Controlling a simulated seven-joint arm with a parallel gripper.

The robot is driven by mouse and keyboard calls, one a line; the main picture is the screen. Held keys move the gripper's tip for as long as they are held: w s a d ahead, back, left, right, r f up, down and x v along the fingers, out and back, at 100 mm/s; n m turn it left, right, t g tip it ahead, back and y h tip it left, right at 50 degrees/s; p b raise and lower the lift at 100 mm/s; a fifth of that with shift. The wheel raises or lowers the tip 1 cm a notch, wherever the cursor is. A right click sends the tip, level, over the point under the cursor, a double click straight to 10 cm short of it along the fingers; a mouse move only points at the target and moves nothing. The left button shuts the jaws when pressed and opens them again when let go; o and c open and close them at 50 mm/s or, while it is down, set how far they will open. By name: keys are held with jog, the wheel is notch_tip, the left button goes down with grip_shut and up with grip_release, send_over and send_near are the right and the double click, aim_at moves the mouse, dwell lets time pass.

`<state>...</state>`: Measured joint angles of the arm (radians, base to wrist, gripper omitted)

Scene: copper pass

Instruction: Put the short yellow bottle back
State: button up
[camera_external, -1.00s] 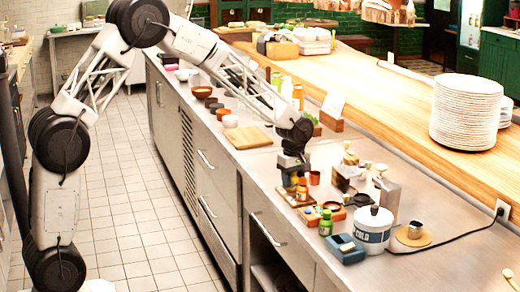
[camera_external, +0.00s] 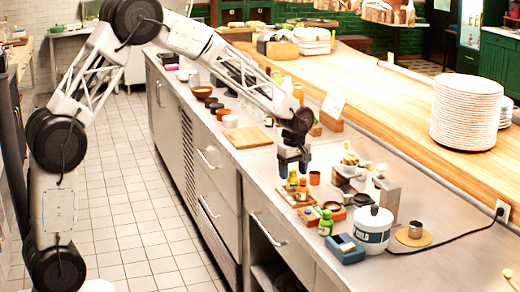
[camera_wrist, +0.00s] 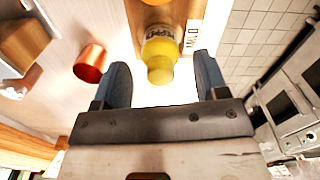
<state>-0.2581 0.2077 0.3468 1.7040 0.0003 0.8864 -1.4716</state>
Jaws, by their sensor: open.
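My gripper (camera_external: 293,171) is open, with its two fingers apart and pointing down just above the bottles on the counter. In the wrist view, a short yellow bottle (camera_wrist: 160,50) with a printed label lies ahead of the gap between the fingertips (camera_wrist: 160,85); nothing is gripped. A yellowish bottle (camera_external: 292,183) shows just below the fingers in the external view, next to an orange bottle (camera_external: 302,190). Both are at a small wooden tray (camera_external: 285,196). The tray carries a "MILD" label (camera_wrist: 190,37). I cannot tell whether the yellow bottle's base is fully on the tray.
A copper cup (camera_external: 314,178) stands right of the bottles, also in the wrist view (camera_wrist: 89,63). A green-capped bottle (camera_external: 326,223), blue box (camera_external: 345,248) and white tub (camera_external: 373,232) stand nearer the front. The counter between the cutting board (camera_external: 248,137) and tray is clear.

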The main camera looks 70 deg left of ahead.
aim_at(293, 172)
notch_tip(293, 172, up, 9)
jog(key=shift+f, duration=0.1)
dwell(0.3)
dwell(0.4)
dwell(0.4)
jog(key=shift+s+d+r, duration=0.15)
jog(key=shift+r, duration=0.05)
jog(key=s+d+r+m, duration=0.3)
jog(key=s+d, duration=0.1)
jog(key=s, duration=0.3)
jog(key=s+d+r+m+t, duration=0.1)
jog(key=s+d+r+m, duration=0.3)
jog(key=s, duration=0.3)
jog(key=s+d+r+m, duration=0.25)
jog(key=s+d, duration=0.25)
jog(key=s, duration=0.3)
jog(key=s+d+f+m, duration=0.1)
jog(key=s+d+m, duration=0.1)
jog(key=s, duration=0.6)
jog(key=s+d+f+m+t, duration=0.1)
jog(key=s+d+m, duration=0.2)
jog(key=s, duration=0.6)
jog(key=s+d+m, duration=0.2)
jog(key=s+m, duration=0.3)
jog(key=s, duration=0.3)
jog(key=shift+s+d+f+t, duration=0.3)
jog(key=shift+s+f, duration=0.05)
jog(key=shift+f, duration=0.05)
jog(key=shift+m, duration=0.25)
